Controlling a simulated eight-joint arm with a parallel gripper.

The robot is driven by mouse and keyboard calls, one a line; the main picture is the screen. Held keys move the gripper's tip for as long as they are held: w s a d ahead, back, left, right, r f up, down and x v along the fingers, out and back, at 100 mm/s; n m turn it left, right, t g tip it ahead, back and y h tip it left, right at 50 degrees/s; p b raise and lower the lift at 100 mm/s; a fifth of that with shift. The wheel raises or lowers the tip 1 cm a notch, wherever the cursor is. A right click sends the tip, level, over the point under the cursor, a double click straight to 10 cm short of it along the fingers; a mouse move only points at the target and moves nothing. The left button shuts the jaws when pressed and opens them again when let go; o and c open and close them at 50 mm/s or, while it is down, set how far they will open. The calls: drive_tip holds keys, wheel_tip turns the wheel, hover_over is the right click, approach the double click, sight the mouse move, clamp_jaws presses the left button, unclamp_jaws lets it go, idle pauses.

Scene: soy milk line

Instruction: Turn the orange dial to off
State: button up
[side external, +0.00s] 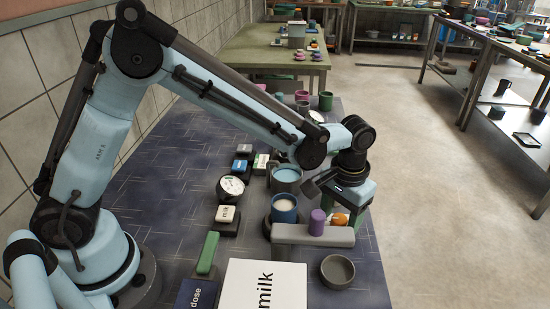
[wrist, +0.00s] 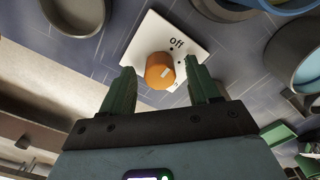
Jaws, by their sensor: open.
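In the wrist view, the orange dial (wrist: 160,70) sits on a white plate (wrist: 188,42) that has the word "off" and a few dark dots. A pale mark on the dial's face sits toward its right side; I cannot tell exactly which dot it lines up with. My gripper (wrist: 160,82) is open, with one green finger on each side of the dial; I cannot tell whether either finger touches it. In the side external view, the dial (side external: 340,219) is partly hidden by my gripper (side external: 343,207), which points down over it.
A grey bar (side external: 290,235) with a purple cylinder (side external: 317,222) stands just in front of the dial. A blue cup (side external: 284,208) of white liquid is to the left. An empty grey bowl (side external: 337,271) and a milk box (side external: 262,287) are nearer.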

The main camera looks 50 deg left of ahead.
sight(339, 218)
wheel_tip(339, 218, up, 12)
idle(0.6)
drive_tip(key=s+a+t, duration=0.7)
drive_tip(key=s+a, duration=0.5)
drive_tip(key=a, duration=0.4)
drive_tip(key=shift+a, duration=0.15)
drive_tip(key=shift+f, duration=0.1)
idle(0.5)
